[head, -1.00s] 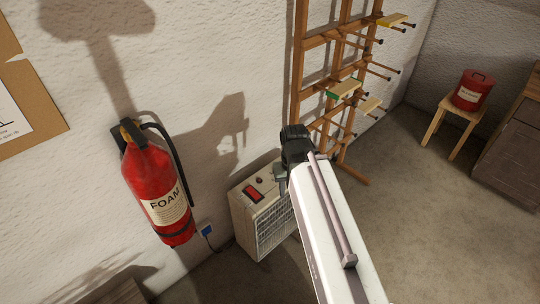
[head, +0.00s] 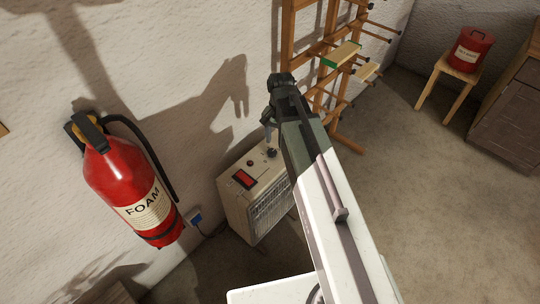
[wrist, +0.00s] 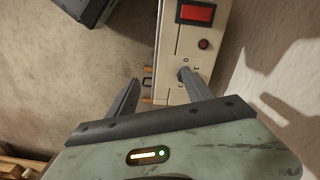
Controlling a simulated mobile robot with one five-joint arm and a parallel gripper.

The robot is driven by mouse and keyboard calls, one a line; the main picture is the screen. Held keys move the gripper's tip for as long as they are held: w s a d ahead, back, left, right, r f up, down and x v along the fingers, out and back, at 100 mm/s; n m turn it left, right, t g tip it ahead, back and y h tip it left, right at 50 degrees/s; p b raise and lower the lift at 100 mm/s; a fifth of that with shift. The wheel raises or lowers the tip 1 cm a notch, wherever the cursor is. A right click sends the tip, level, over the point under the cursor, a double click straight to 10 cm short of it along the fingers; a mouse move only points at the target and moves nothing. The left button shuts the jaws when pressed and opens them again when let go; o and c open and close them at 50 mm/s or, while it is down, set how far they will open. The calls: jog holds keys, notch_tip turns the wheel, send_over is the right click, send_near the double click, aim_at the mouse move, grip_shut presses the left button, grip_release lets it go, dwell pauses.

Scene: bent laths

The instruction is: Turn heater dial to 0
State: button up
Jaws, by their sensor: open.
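The cream heater (head: 236,205) stands on the floor by the wall in the head view, tilted in the picture. Its dark dial (head: 271,152) is at the far end of the top panel, beyond a red switch (head: 243,179) and a small red lamp (head: 250,163). My gripper (head: 268,125) is open and empty, its fingers just above the dial in the picture. In the wrist view my gripper (wrist: 160,78) has its right fingertip over the panel (wrist: 176,38), beside printed numbers including 0, 1 and 3. The dial cannot be made out there; that finger probably hides it, so its setting is unclear.
A red foam extinguisher (head: 135,195) hangs on the wall left of the heater. A wooden rack (head: 288,45) with pegs stands beyond it. Floor to the right is open.

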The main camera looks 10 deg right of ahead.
aim_at(272, 151)
jog(key=w+f+m+b, duration=0.3)
jog(key=w+f+m, duration=0.1)
jog(key=m, duration=0.1)
jog(key=w+f+m+b, duration=0.3)
jog(key=w+f+m, duration=0.2)
jog(key=m, duration=0.1)
jog(key=shift+w+a+f+m+b, duration=0.1)
jog(key=shift+f+m+b, duration=0.05)
jog(key=shift+m+b, duration=0.2)
jog(key=shift+w+m, duration=0.25)
jog(key=shift+m, duration=0.3)
notch_tip(272, 151, down, 8)
jog(key=b, duration=0.8)
